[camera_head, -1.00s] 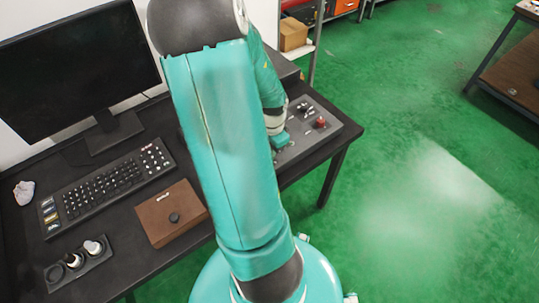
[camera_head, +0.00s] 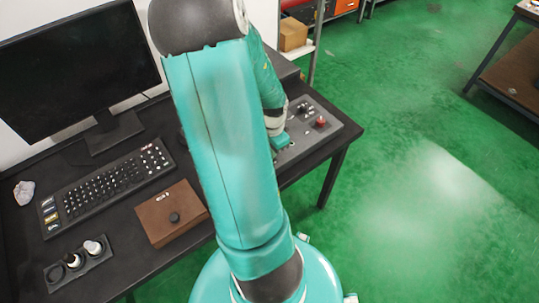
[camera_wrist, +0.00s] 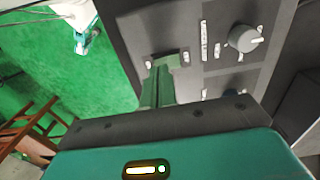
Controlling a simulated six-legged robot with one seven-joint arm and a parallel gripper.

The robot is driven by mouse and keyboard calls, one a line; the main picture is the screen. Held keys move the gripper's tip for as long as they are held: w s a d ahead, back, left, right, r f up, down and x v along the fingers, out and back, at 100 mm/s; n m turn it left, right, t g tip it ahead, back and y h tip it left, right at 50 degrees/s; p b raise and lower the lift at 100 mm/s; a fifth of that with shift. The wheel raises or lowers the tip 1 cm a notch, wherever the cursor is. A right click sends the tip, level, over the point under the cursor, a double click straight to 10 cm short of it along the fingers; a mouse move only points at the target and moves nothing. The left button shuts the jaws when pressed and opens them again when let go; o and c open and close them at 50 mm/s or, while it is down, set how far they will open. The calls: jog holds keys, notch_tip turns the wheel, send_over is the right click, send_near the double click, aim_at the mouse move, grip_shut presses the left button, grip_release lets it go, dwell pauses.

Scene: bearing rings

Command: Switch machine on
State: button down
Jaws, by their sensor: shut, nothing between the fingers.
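The machine's grey control panel (camera_head: 340,133) sits at the right end of the dark desk. It carries a red button (camera_head: 320,121) and several small controls. In the wrist view the panel (camera_wrist: 130,25) shows a grey round knob (camera_wrist: 243,38) and white labels. My gripper (camera_wrist: 164,60) is shut, with its green fingers reaching down to the panel between two small white marks, left of the knob. The fingers cover what lies under their tips, and I cannot tell whether they touch it. In the head view my gripper (camera_head: 281,141) is over the panel's near left part, partly hidden by my arm.
A cardboard box (camera_head: 293,34) stands on a shelf behind. Green floor to the right is open.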

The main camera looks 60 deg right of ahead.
jog(key=shift+f, duration=0.7)
dwell(0.4)
jog(key=shift+r, duration=3.5)
